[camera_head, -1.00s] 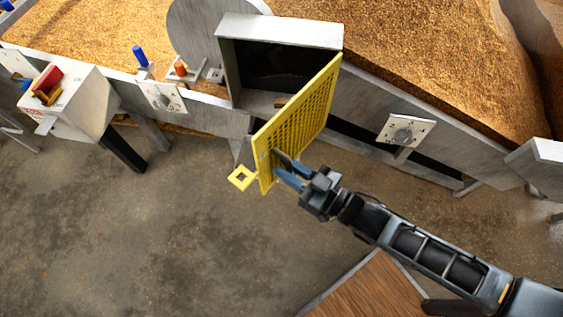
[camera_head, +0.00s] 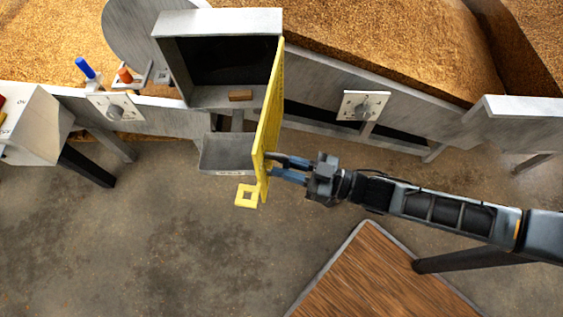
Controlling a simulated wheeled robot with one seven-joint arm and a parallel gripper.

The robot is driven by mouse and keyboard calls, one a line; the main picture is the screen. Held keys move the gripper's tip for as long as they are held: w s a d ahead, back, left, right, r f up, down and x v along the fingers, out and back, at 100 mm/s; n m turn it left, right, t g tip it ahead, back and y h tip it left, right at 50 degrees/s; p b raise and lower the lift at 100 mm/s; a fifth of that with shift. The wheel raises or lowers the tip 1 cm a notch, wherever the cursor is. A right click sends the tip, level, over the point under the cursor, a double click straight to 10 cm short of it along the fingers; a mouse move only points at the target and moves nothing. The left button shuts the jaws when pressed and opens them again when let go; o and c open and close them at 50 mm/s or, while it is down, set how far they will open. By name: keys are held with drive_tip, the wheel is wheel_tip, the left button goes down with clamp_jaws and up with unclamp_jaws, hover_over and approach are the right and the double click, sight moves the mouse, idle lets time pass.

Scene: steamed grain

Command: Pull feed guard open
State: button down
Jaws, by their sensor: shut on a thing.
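The feed guard (camera_head: 269,125) is a yellow perforated panel, hinged at the right edge of a grey metal box (camera_head: 218,22). It stands swung out from the box, seen nearly edge-on. A yellow square tab with a hole (camera_head: 246,195) sticks out to the left at its near end. My gripper (camera_head: 278,168) is at the guard's near right side, its blue-grey fingers shut on the guard. The exact contact is hidden behind the panel's edge. The box's dark opening is uncovered, with a small brown block (camera_head: 240,95) on its lower ledge.
A grey tray (camera_head: 228,153) hangs below the box. A dial plate (camera_head: 363,105) is on the trough wall at right, another (camera_head: 115,108) at left. A control box (camera_head: 35,130) stands at far left. A wooden-topped surface (camera_head: 385,275) lies below my arm. Floor at lower left is clear.

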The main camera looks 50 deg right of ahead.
drive_tip(key=shift+s+d, duration=0.3)
drive_tip(key=shift+d, duration=0.15)
drive_tip(key=c, duration=1.2)
unclamp_jaws()
drive_tip(key=shift+o, duration=0.2)
drive_tip(key=shift+s, duration=0.1)
